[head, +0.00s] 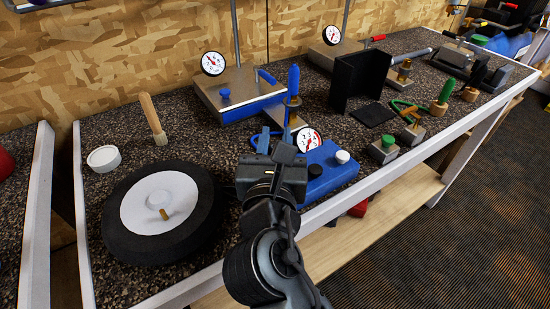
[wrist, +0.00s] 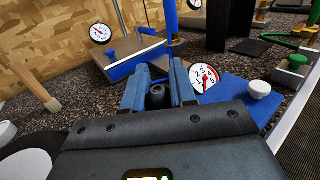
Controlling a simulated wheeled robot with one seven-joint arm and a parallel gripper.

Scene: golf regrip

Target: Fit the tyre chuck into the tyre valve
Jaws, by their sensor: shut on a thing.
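The tyre (head: 122,228) lies flat at the left of the bench, with a white hub (head: 184,190) in its middle. A short brass-coloured tyre valve (head: 164,214) stands up from the hub. My gripper (head: 286,147) is to the right of the tyre, in front of a gauge. In the wrist view my gripper (wrist: 158,76) is shut on a dark round piece (wrist: 155,96), which looks like the tyre chuck. The arm and fingers hide that piece in the head view. The valve is not seen in the wrist view.
A blue block (head: 328,172) with a white knob and a round gauge (head: 308,140) stand close to my gripper. A blue-handled post (head: 293,82) rises behind it. Bare bench lies between tyre and gripper.

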